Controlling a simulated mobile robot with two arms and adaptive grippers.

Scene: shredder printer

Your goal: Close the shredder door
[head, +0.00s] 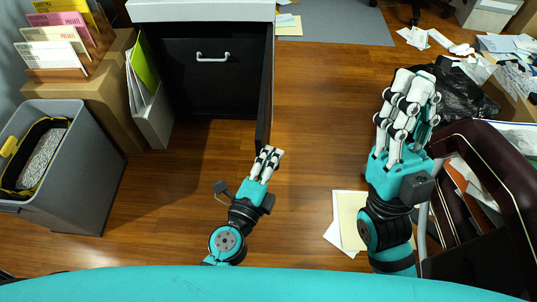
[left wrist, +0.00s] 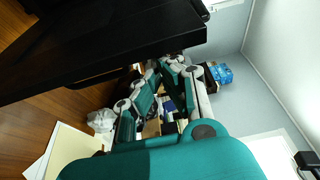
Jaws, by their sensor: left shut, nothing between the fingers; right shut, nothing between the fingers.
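The shredder (head: 200,10) has a pale top and an open dark front with a light handle (head: 213,57) inside. Its black door (head: 266,85) stands open at the right side, seen nearly edge-on and reaching toward me. In the left wrist view the door (left wrist: 110,45) crosses the upper left as a dark panel. My left gripper (head: 270,154) is shut and empty at the door's near end, on its right side; I cannot tell whether it touches. My right gripper (head: 411,90) is shut and empty, well right of the door.
A grey bin (head: 82,185) with a yellow handle stands at the left, beside cardboard boxes and a folder rack. A white file holder (head: 152,118) stands just left of the shredder. Papers and a black bag (head: 470,98) lie at the right. The middle floor is clear.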

